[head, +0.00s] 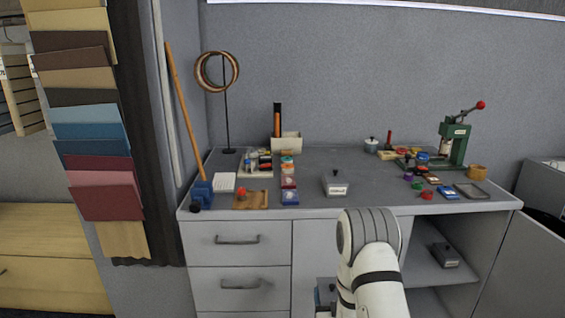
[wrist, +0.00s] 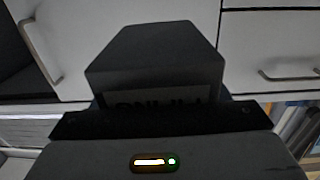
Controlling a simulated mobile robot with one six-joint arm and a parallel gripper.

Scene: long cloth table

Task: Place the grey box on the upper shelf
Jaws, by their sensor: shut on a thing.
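A dark grey box (wrist: 155,50) with a label, its lettering upside down, fills the middle of the wrist view. My gripper (wrist: 155,112) is shut on it. In the head view my arm covers most of the gripper, and only a small part of the hand or box shows low at the cabinet front, left of the arm. The upper shelf (head: 422,270) is inside the open cabinet bay to the right of my arm. A similar dark labelled box (head: 445,254) stands on that shelf, towards its right.
Closed drawers (head: 238,240) are left of the bay. An open door (head: 505,262) stands at its right. Shelf room shows left of the standing box.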

